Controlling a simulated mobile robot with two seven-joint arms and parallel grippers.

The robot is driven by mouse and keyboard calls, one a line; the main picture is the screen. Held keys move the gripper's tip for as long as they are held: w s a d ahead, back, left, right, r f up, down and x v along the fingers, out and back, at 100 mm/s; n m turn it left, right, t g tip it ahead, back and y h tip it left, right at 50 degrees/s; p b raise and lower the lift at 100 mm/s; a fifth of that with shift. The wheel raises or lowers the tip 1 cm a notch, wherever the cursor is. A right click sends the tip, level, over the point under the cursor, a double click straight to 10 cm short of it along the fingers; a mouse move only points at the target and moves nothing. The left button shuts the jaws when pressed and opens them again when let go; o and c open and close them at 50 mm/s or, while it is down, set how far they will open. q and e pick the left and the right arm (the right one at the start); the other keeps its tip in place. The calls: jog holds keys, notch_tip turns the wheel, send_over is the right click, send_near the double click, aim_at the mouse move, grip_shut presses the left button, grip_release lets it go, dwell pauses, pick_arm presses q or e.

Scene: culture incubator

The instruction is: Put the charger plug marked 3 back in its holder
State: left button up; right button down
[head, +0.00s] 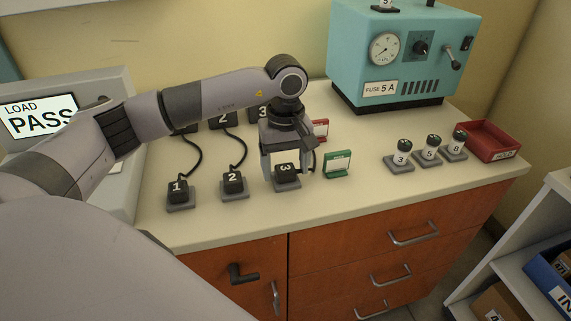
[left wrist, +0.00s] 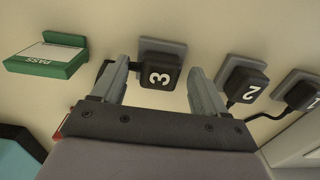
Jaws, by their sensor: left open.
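The charger plug marked 3 (head: 286,170) is a black block sitting on a grey holder (head: 289,187) on the bench. It also shows in the left wrist view (left wrist: 160,72), with its grey holder (left wrist: 172,46) behind it. I cannot tell how fully it is seated. My left gripper (head: 287,174) points down over the plug, with one finger on each side. In the left wrist view, gaps show between the fingers (left wrist: 160,85) and the plug, so the gripper is open and holds nothing. My right gripper is not in view.
Plugs marked 2 (head: 233,183) and 1 (head: 178,190) sit on holders to the left, with black cables behind. A green PASS card stand (head: 338,164) is close on the right. Numbered fuses (head: 428,153), a red tray (head: 490,143) and a teal tester (head: 395,60) stand further right.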

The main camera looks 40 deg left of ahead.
pick_arm(q)
notch_tip(320, 180, up, 7)
jog(key=shift+r, duration=0.1)
dwell(0.3)
dwell(0.4)
